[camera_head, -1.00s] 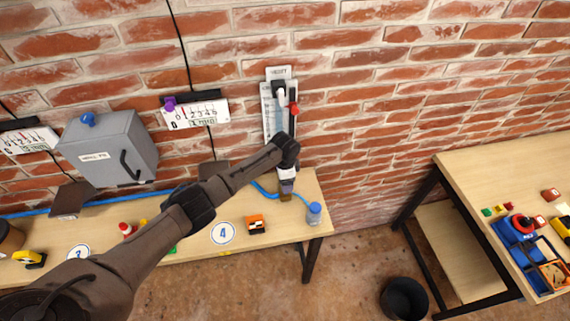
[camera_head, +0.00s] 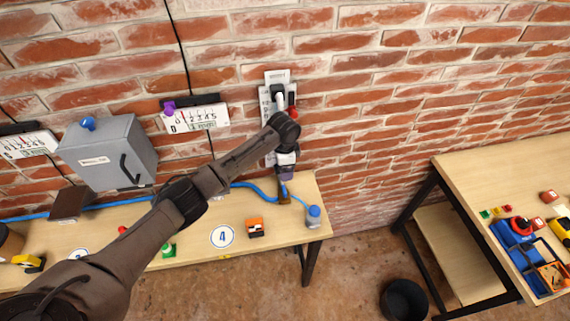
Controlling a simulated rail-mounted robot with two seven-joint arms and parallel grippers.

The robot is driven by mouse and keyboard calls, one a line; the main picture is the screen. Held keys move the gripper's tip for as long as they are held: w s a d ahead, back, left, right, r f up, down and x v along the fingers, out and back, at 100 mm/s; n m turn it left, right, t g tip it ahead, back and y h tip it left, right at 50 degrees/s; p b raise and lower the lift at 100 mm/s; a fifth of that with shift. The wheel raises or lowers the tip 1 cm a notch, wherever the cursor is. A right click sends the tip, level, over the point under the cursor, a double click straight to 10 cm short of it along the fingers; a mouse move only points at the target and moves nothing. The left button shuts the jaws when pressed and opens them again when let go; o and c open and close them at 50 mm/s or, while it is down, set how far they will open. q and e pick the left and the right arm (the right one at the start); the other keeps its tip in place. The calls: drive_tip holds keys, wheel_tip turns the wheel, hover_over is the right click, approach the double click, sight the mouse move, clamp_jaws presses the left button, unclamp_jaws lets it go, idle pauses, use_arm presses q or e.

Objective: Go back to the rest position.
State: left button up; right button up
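My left arm reaches from the lower left across the wall table (camera_head: 130,215). Its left gripper (camera_head: 286,176) points down near the table's right end, in front of the wall gauge (camera_head: 268,100). The fingers are small and dark, so I cannot tell whether they are open or shut, or whether they hold anything. A small brown piece (camera_head: 284,197) shows just below them; contact is unclear. My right gripper is not in view.
A grey box (camera_head: 108,150) and two number scales (camera_head: 196,118) are on the brick wall. A blue hose (camera_head: 250,186), orange block (camera_head: 255,227) and blue-capped bottle (camera_head: 314,216) are near the arm. A second table (camera_head: 480,175) stands right, with a black bin (camera_head: 404,299) on the floor.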

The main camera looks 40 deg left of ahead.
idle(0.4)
use_arm(q)
drive_tip(key=w+d+r+n+t+y, duration=0.1)
drive_tip(key=w+d+r+n+t, duration=0.15)
drive_tip(key=r, duration=0.35)
drive_tip(key=w+d+r+n+t+y, duration=0.1)
drive_tip(key=w+r+t, duration=0.1)
drive_tip(key=r+t, duration=0.35)
drive_tip(key=s+d+r+t, duration=0.2)
drive_tip(key=s+d+r, duration=0.3)
drive_tip(key=d+r, duration=0.25)
drive_tip(key=s+d+f+n+g+h, duration=0.1)
drive_tip(key=s+d+f+g, duration=0.1)
drive_tip(key=s+f, duration=0.85)
drive_tip(key=s+d+f+n+g, duration=0.15)
drive_tip(key=s+f, duration=0.45)
drive_tip(key=s, duration=0.9)
drive_tip(key=s+d+f+g+h, duration=0.1)
drive_tip(key=s+f+g, duration=0.2)
drive_tip(key=s+f, duration=0.7)
drive_tip(key=w+r+p+v, duration=0.1)
drive_tip(key=w+p+v, duration=0.2)
drive_tip(key=p+v, duration=1.4)
drive_tip(key=shift+r+p, duration=0.3)
drive_tip(key=shift+r, duration=0.7)
